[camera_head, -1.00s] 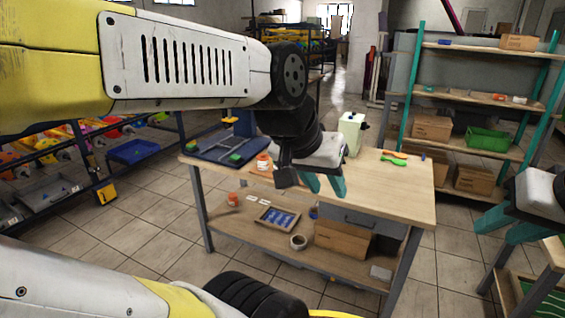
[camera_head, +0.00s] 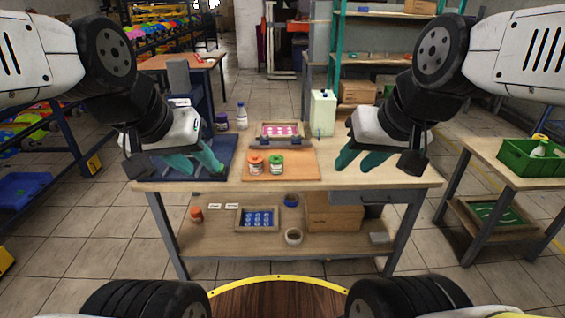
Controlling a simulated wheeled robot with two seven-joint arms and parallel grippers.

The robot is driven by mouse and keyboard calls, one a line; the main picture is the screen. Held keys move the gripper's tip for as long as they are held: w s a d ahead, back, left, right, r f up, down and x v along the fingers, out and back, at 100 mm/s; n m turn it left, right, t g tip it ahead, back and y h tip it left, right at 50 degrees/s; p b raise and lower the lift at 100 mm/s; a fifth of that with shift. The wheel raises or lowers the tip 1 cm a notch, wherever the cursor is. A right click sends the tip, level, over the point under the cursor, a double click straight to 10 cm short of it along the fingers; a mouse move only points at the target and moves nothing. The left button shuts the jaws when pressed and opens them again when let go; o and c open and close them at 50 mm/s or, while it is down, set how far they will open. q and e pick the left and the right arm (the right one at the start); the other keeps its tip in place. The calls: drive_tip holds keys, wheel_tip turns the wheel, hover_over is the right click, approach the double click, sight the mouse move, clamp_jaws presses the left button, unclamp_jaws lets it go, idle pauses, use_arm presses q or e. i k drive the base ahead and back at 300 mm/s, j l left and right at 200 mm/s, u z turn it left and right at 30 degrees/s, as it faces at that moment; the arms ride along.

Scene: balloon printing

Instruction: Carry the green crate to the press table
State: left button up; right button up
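A green crate (camera_head: 517,161) stands on a small wooden side table (camera_head: 482,152) at the right. A bottle with a yellow top (camera_head: 540,144) stands up in it. A large wooden worktable (camera_head: 330,175) fills the middle, with a dark blue device (camera_head: 196,97) at its left end; I cannot tell for sure that this is the press table. My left gripper (camera_head: 205,162) hangs over the worktable's left part, fingers apart and empty. My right gripper (camera_head: 358,158) hangs over its right part, fingers apart and empty. Both are well left of the crate.
A shelf rack (camera_head: 395,62) stands behind. Tiled floor is free between the worktable and side table.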

sight(514, 154)
drive_tip(key=j, duration=0.25)
drive_tip(key=z, duration=1.85)
drive_tip(key=i+z, duration=0.3)
drive_tip(key=i, duration=0.15)
drive_tip(key=i+z, duration=0.5)
drive_tip(key=i, duration=1.45)
drive_tip(key=i+l+u, duration=0.2)
drive_tip(key=i, duration=0.75)
drive_tip(key=i+u, duration=0.45)
drive_tip(key=u, duration=0.3)
drive_tip(key=i+u, duration=0.55)
drive_tip(key=u, duration=0.25)
drive_tip(key=i+l+u, duration=0.15)
drive_tip(key=u, duration=0.3)
drive_tip(key=i+l+u, duration=0.2)
drive_tip(key=u, duration=0.25)
drive_tip(key=i, duration=0.05)
